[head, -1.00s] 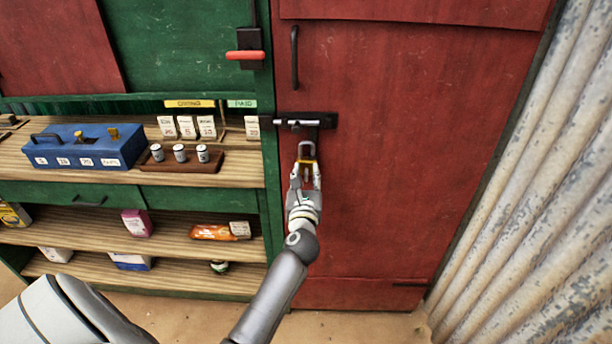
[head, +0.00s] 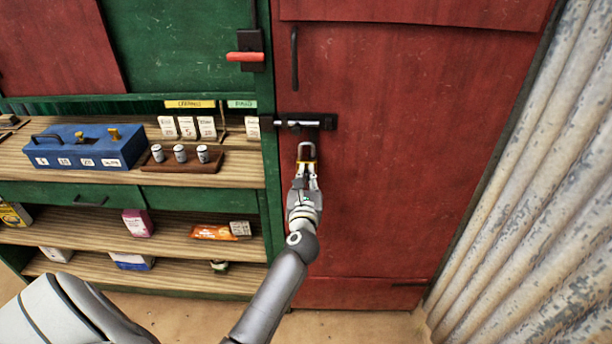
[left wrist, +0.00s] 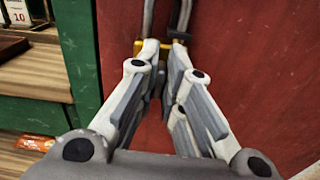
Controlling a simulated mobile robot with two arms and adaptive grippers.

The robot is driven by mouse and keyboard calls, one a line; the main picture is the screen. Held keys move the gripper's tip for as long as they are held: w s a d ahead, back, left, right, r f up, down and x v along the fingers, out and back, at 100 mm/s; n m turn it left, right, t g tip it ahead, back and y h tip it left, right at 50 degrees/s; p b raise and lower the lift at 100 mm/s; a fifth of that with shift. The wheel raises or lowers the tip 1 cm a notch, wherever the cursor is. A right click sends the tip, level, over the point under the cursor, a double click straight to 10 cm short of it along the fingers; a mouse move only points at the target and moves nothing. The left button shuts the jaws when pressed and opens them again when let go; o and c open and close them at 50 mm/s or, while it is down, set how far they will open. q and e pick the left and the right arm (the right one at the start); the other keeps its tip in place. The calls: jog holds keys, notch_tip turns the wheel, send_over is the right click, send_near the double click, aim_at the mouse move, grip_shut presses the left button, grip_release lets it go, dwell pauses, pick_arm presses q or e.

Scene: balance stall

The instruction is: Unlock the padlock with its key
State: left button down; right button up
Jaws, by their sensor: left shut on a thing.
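The padlock (head: 306,163) has a brass-coloured body and a grey U-shaped shackle pointing up. It is in front of the red door, just below the dark sliding bolt (head: 300,123). In the head view a strip of red door shows between the shackle top and the bolt. My left gripper (head: 305,178) comes from below and is shut on the padlock's body. In the left wrist view the brass edge (left wrist: 139,47) shows at the fingertips, with the shackle legs above; the rest is hidden by the fingers. I cannot make out a key for certain. My right gripper is not in view.
A blue box (head: 85,150) with a handle and small brass-coloured pieces on top stands on the wooden counter. A brown rack (head: 180,165) with several small cylinders is beside it. The red door (head: 410,170) has a dark handle (head: 294,57). Corrugated metal (head: 530,190) bounds the right side.

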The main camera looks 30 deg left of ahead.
pick_arm(q)
jog(key=m+p, duration=0.4)
jog(key=shift+w+d+r+m, duration=0.1)
jog(key=shift+d+m, duration=0.05)
jog(key=shift+m, duration=0.15)
jog(key=shift+w+d+f+m+p, duration=0.15)
jog(key=shift+m+p, duration=1)
jog(key=shift+m, duration=0.95)
jog(key=shift+s+f+m+p, duration=0.1)
jog(key=shift+f+m+p, duration=0.1)
jog(key=shift+m+p, duration=1.4)
jog(key=shift+w+d+f+m+p, duration=0.15)
jog(key=shift+m+p, duration=0.5)
jog(key=shift+m, duration=1.95)
jog(key=shift+s+a, duration=0.1)
